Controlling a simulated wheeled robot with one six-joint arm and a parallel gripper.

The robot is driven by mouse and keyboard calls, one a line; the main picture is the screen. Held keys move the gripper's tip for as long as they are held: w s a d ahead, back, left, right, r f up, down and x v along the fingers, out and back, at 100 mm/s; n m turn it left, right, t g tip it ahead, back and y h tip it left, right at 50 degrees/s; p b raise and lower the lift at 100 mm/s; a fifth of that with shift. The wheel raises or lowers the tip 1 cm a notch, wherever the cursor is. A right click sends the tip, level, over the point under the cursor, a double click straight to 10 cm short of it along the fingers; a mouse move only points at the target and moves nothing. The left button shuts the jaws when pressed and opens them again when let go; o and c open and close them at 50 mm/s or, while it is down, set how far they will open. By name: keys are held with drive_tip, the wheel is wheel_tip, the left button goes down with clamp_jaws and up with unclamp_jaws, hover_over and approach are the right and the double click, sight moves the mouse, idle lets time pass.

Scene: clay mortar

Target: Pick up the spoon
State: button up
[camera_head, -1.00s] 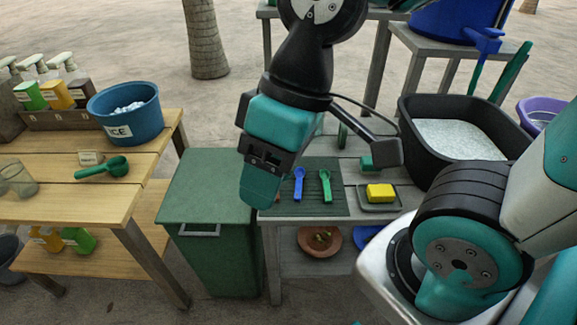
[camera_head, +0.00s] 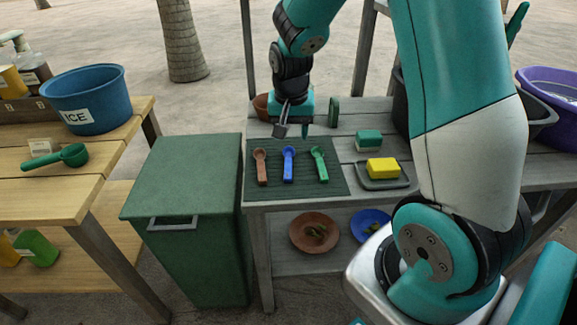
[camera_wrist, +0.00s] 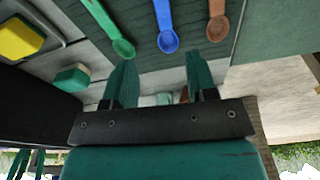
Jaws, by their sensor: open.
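Three spoons lie side by side on a dark ribbed mat (camera_head: 333,184): a brown spoon (camera_head: 262,170), a blue spoon (camera_head: 288,168) and a green spoon (camera_head: 320,166). Their bowls point to the back. A larger green scoop (camera_head: 72,155) lies on the wooden table at left. My gripper (camera_head: 294,128) is open and empty, hanging near the mat's back edge behind the spoons. In the wrist view my two fingers (camera_wrist: 162,82) are spread apart, close to the bowls of the blue spoon (camera_wrist: 164,20), green spoon (camera_wrist: 106,27) and brown spoon (camera_wrist: 217,20).
A yellow sponge (camera_head: 383,168) on a tray and a green-and-white block (camera_head: 368,141) lie right of the mat. A green bin (camera_head: 190,190) stands left of the grey table. A blue ICE bucket (camera_head: 88,98) is on the wooden table. Bowls sit on the lower shelf.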

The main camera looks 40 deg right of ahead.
sight(289, 161)
drive_tip(key=f, duration=0.3)
drive_tip(key=w+f, duration=0.1)
drive_tip(key=f, duration=0.2)
drive_tip(key=f+b, duration=0.1)
drive_tip(key=f, duration=0.3)
drive_tip(key=shift+w+d, duration=0.25)
clamp_jaws()
